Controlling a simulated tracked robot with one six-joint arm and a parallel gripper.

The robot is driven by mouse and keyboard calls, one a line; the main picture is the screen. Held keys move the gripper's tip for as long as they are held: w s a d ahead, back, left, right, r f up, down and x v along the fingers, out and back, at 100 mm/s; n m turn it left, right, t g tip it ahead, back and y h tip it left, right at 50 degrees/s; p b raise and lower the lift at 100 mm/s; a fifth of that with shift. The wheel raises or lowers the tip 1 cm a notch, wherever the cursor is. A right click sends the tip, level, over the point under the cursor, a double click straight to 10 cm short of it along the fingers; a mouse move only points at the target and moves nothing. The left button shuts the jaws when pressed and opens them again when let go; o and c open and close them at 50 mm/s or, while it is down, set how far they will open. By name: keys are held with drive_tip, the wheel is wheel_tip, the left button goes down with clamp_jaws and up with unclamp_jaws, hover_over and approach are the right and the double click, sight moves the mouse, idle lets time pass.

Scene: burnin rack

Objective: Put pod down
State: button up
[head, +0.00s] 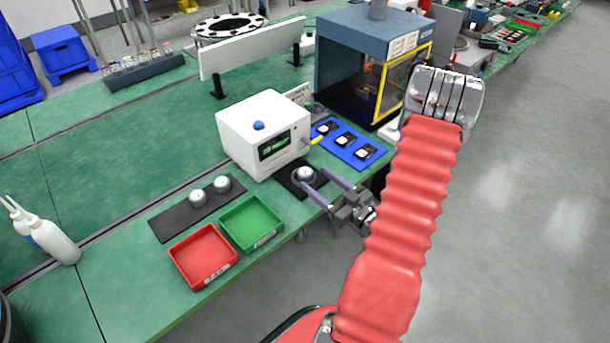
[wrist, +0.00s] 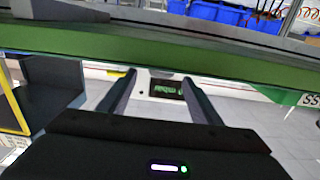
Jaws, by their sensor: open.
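A round silver-white pod (head: 305,174) sits on a small black pad (head: 290,184) in front of the white tester box (head: 250,133). My gripper (head: 314,179) is open, reaching in from the right with its tips at the pod. I cannot tell whether a finger touches it. The wrist view shows the two fingers spread apart (wrist: 158,88), with a small screen with green text (wrist: 166,88) between them. The pod is not distinguishable there. Two similar pods, one left (head: 197,197) and one right (head: 222,183), stand on a long dark mat (head: 171,222).
A red tray (head: 189,276) and a green tray (head: 236,238) lie empty near the front edge. A blue mat (head: 357,138) with several dark squares lies right of the tester. A blue-grey cabinet (head: 345,47) stands behind it. A white bottle (head: 55,243) is at left.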

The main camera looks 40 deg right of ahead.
sight(310, 176)
drive_tip(key=shift+w+a+f, duration=0.15)
drive_tip(key=shift+w, duration=1.9)
drive_tip(key=shift+c, duration=0.2)
drive_tip(key=c, duration=1.2)
drive_tip(key=shift+o, duration=0.2)
drive_tip(key=shift+r, duration=5)
drive_tip(key=shift+s, duration=0.15)
